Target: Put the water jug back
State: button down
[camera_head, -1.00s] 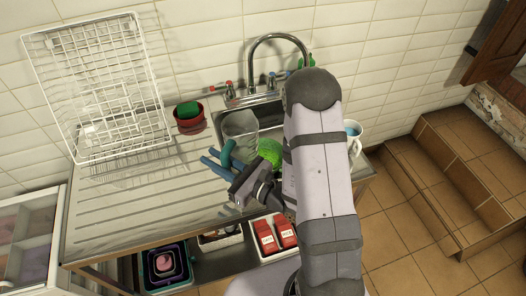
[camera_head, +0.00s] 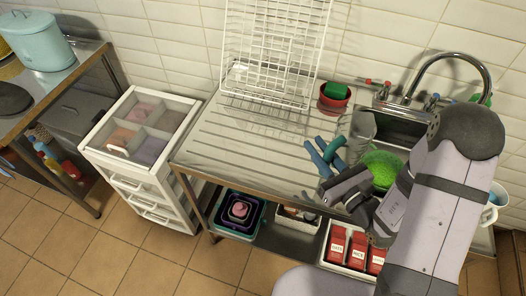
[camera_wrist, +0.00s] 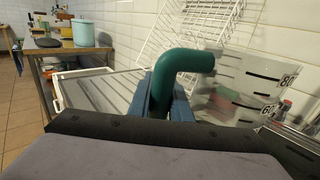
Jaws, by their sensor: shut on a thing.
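The water jug is clear, with dark measuring marks and a teal handle. In the head view, its clear body (camera_head: 363,124) is between the red pot and the sink, partly hidden by the handle and my arm. My gripper (camera_head: 322,157) has blue fingers, which are shut on the teal handle (camera_head: 337,148). In the wrist view, the fingers (camera_wrist: 168,100) are on both sides of the handle's lower part (camera_wrist: 160,88), and the jug body (camera_wrist: 245,88) is at the right. I cannot tell whether its base touches the counter.
A ribbed metal draining board (camera_head: 225,137) is clear at the left. A white wire rack (camera_head: 272,60) leans on the wall behind it. A red pot with a green sponge (camera_head: 335,97) is near the tap (camera_head: 450,57). A green bowl (camera_head: 382,168) is beside the jug. A drawer unit (camera_head: 140,150) is farther left.

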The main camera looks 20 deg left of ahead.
jog(key=s+a+r+n+g+y+b, duration=0.2)
jog(key=s+a+r+n+g+b, duration=0.15)
jog(key=a, duration=0.65)
jog(key=s+a+r+n+g+y+b, duration=0.25)
jog(key=s+a+g+b, duration=0.2)
jog(key=a, duration=0.65)
jog(key=shift+n+g, duration=0.3)
jog(key=shift+g, duration=0.3)
jog(key=shift+w+a+f+p, duration=0.15)
jog(key=shift+w+a+f, duration=0.2)
jog(key=shift+w+f, duration=0.25)
jog(key=shift+w+a+f+p, duration=0.2)
jog(key=shift+w+a+f, duration=0.15)
jog(key=shift+w, duration=0.45)
jog(key=shift+w+a+f+p, duration=0.15)
jog(key=shift+w+a+f, duration=0.15)
jog(key=shift+w+f, duration=0.35)
jog(key=shift+f+p, duration=0.6)
jog(key=shift+f, duration=4.35)
jog(key=c, duration=1.6)
grip_release()
